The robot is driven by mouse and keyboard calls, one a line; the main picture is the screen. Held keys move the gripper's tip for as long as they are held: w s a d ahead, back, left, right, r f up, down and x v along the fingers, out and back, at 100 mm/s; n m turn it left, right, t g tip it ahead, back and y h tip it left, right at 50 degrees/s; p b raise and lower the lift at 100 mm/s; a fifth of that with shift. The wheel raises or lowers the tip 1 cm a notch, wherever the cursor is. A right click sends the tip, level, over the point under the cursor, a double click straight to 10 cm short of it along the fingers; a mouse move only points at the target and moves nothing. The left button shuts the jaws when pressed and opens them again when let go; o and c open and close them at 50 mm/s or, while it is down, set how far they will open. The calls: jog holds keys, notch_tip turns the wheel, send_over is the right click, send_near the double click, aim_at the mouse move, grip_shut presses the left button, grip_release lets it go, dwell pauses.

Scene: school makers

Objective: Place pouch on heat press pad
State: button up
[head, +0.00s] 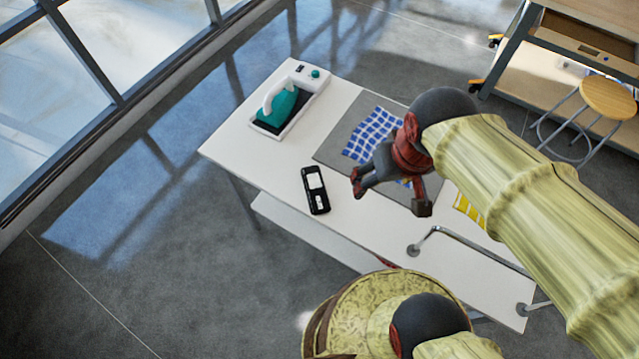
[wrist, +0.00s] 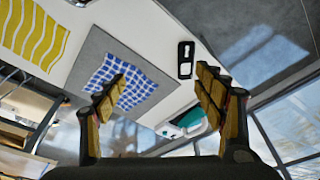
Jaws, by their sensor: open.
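A flat blue-and-white checked piece (head: 370,133) lies on a grey pad (head: 336,149) on the white table; it also shows in the wrist view (wrist: 139,88). A flat yellow piece with white wavy lines (head: 468,210) lies on the table beside the pad, partly hidden by my arm in the head view. The wrist view shows more of this yellow piece (wrist: 32,32). I cannot tell which patterned piece is the pouch. My gripper (head: 390,196) is open and empty above the table, in front of the pad's near side. Its two fingers stand apart in the wrist view (wrist: 160,88).
A black device with white panels (head: 315,190) lies left of the pad. A teal-and-white press (head: 279,105) sits in its holder at the table's far left. A metal rail (head: 470,238) stands at the near right edge. A stool (head: 607,97) and workbench are behind right.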

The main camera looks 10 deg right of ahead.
jog(key=w+a+f+n+g+p, duration=0.1)
jog(key=w+a+f+g+p, duration=0.4)
jog(key=f, duration=0.5)
jog(key=p, duration=0.1)
send_over(317, 195)
jog(key=s+d, duration=0.2)
jog(key=s, duration=0.2)
jog(key=shift+t+h, duration=0.3)
jog(key=f, duration=1.7)
jog(key=shift+a+f, duration=0.1)
jog(key=shift+a, duration=0.15)
jog(key=w, duration=0.2)
jog(key=w+a+t, duration=0.1)
jog(key=shift+w, duration=0.4)
jog(key=shift+m, duration=0.3)
jog(key=shift+w+a+f+p, duration=0.1)
jog(key=shift+a+f+p, duration=0.05)
jog(key=shift+f, duration=1.7)
jog(key=shift+a+f+p, duration=0.1)
jog(key=shift+f+p, duration=0.05)
jog(key=shift+f, duration=1.65)
jog(key=shift+c, duration=0.8)
jog(key=c, duration=1.1)
jog(key=shift+r, duration=0.1)
